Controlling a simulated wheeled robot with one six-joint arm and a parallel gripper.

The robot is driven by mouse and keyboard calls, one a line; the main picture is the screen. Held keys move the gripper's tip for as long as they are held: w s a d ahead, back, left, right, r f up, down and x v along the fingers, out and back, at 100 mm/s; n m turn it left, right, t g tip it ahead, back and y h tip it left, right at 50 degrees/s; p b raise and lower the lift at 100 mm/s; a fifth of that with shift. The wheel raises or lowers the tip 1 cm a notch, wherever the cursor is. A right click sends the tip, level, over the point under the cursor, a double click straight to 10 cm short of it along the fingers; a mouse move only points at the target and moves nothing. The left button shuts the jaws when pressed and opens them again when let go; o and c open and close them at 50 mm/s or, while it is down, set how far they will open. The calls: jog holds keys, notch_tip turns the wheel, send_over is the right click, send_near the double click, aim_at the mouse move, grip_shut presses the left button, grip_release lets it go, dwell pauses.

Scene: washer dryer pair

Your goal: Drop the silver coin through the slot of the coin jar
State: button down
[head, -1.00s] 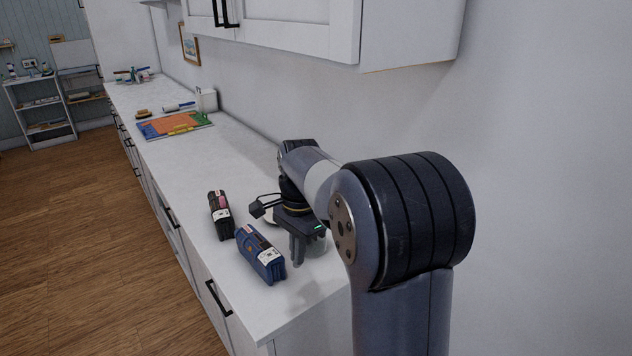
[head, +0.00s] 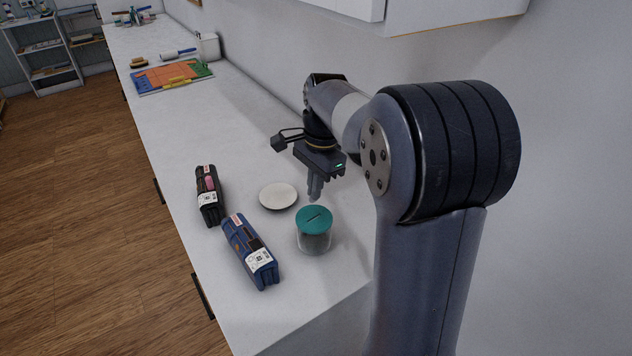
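The coin jar (head: 314,242) stands upright on the counter, clear-walled with a teal lid. A dark slot (head: 315,217) shows in the lid. My gripper (head: 315,197) points down just behind the lid in the picture, with its fingertips close above or beyond the lid's far edge; I cannot tell the exact gap. The fingers look close together, but whether they are shut is unclear. I see no silver coin; anything between the fingertips is too small to make out. A white saucer (head: 278,194) left of the jar looks empty.
A colourful board (head: 172,77), a lint roller and a white container are farther back on the counter (head: 220,130). A wall cabinet hangs above on the right.

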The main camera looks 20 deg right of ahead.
jog(key=shift+f+b, duration=2.15)
jog(key=shift+f, duration=0.9)
jog(key=c, duration=1.6)
grip_release()
jog(key=shift+r, duration=0.1)
notch_tip(320, 180, up, 6)
jog(key=p, duration=0.5)
jog(key=shift+p, duration=0.4)
jog(key=shift+f, duration=0.2)
